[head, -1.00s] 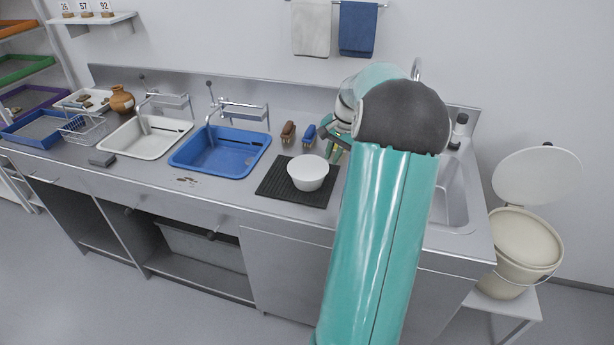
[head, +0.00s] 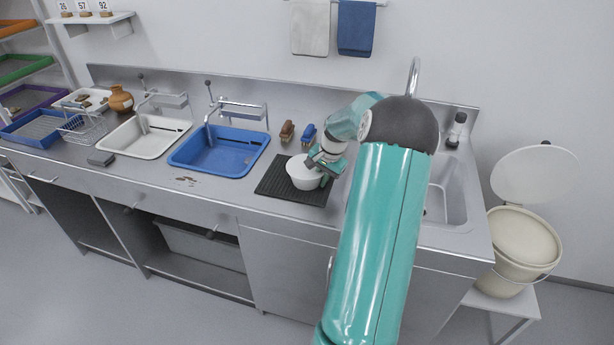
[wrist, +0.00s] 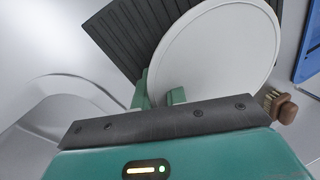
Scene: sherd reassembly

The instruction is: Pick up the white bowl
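The white bowl (head: 300,174) stands upright on a black ribbed mat (head: 270,191) on the steel counter. My gripper (head: 319,171) is at the bowl's right rim in the head view. In the wrist view the bowl (wrist: 220,55) shows as a large pale disc, and my gripper's green fingers (wrist: 160,96) stand apart at its lower left rim. One finger overlaps the bowl's inside and the other is just outside the rim. The fingertips' contact with the wall cannot be made out.
A brown brush (head: 287,131) and a blue brush (head: 308,134) stand behind the mat. A blue basin (head: 240,165) is to the left, and a steel sink (head: 452,197) to the right. Bare counter lies between mat and basin.

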